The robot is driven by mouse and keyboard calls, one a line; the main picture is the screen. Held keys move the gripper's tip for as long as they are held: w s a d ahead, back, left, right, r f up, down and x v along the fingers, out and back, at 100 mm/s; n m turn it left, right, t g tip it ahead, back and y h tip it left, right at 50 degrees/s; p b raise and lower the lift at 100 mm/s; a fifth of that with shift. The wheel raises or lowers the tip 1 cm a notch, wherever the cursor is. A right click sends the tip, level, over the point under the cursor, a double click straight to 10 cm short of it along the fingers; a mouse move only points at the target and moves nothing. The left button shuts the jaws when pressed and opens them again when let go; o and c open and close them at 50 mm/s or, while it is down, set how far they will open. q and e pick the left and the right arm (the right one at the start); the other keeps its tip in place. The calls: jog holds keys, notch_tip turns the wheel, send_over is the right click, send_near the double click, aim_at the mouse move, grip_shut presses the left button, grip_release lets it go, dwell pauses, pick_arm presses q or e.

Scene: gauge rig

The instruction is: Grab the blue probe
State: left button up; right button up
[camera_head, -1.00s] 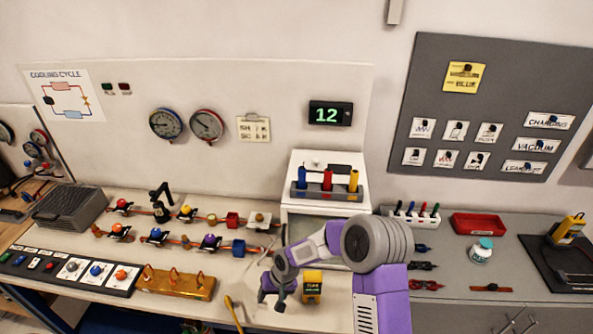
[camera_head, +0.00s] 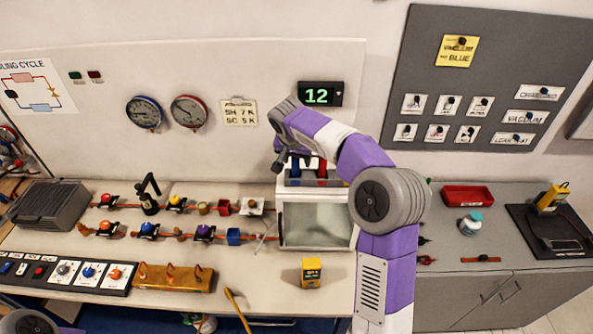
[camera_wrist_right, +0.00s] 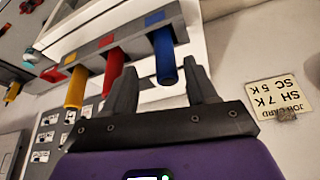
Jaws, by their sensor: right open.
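The blue probe (camera_head: 294,168) stands upright in the grey rack (camera_head: 296,182) on top of the white cabinet. My right gripper (camera_head: 283,152) is just above it at the rack's left end. In the right wrist view, the blue probe (camera_wrist_right: 165,58) shows in the gap between the two open fingers of my right gripper (camera_wrist_right: 160,70). I see no contact, and the exact depth is hard to tell. The red probe (camera_wrist_right: 113,68) is beside the left finger in that view, and the yellow probe (camera_wrist_right: 75,88) is farther left. My left gripper is out of view.
The white cabinet (camera_head: 317,220) stands against the back panel below the 12 display (camera_head: 320,95). A yellow timer (camera_head: 311,272) stands on the bench in front of it. A job card (camera_wrist_right: 282,103) hangs on the wall near the gripper. Valves on copper pipes fill the left bench.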

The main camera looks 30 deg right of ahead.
aim_at(295, 161)
jog(key=f, duration=0.1)
jog(key=w+f, duration=0.2)
jog(key=shift+d, duration=0.3)
jog(key=shift+s+r, duration=0.1)
jog(key=shift+s, duration=0.25)
jog(key=shift+w, duration=0.2)
jog(key=c, duration=0.6)
jog(key=shift+s, duration=0.1)
grip_shut()
jog(key=shift+r, duration=0.1)
